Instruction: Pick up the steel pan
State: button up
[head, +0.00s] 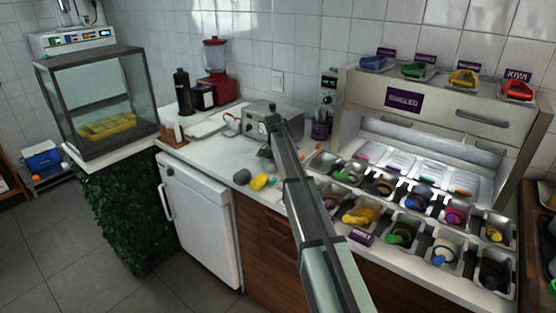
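Several steel pans sit in rows in the toppings counter at the right, most holding coloured scoops or toppings. One steel pan (322,161) at the back left of the rows looks empty; I cannot tell which pan the task means. My arm reaches up from the bottom across the middle of the view and bends down near a steel appliance. My gripper (265,158) seems to be low over the white counter, left of the pans and apart from them. It is small and partly hidden by my arm, so its fingers are not clear.
The steel appliance (257,122) stands behind. A red blender (216,75) and a glass case (98,95) are left. A steel topping cabinet (440,105) rises behind the pans.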

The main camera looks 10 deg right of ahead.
grip_shut()
dwell(1.4)
